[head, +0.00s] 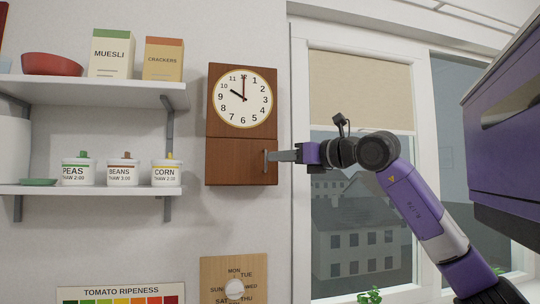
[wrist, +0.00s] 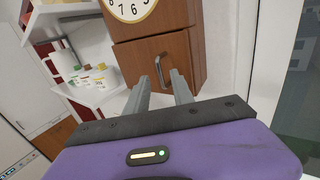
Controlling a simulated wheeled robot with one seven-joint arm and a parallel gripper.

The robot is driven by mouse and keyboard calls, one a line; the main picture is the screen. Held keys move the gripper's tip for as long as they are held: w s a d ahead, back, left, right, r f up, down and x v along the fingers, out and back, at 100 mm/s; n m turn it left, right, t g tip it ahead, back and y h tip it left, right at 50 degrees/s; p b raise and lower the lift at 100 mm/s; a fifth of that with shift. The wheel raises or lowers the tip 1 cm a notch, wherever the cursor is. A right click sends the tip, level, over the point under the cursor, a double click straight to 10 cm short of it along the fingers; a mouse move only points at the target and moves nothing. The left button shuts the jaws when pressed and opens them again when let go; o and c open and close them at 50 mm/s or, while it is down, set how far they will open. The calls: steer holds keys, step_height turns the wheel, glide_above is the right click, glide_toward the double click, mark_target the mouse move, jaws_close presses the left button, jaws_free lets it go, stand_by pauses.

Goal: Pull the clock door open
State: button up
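The wooden wall clock (head: 242,126) hangs on the wall, with a white face above and a plain brown door (head: 232,161) below. The door looks closed. Its upright grey handle (head: 265,163) is near the door's right edge. In the wrist view the door (wrist: 135,58) and handle (wrist: 160,68) are straight ahead. My gripper (head: 273,156) reaches in from the right, its tips close to the handle. In the wrist view my gripper (wrist: 160,78) is open, one finger to each side of the handle. I cannot tell whether either finger touches it.
Shelves on the left hold boxes, a red bowl (head: 52,64) and labelled tubs (head: 122,173). A window (head: 358,200) is right of the clock.

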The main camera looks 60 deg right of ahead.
mark_target(244, 161)
steer(key=p+x, duration=0.1)
steer(key=x, duration=0.3)
steer(key=shift+w, duration=0.3)
jaws_close()
stand_by(1.2)
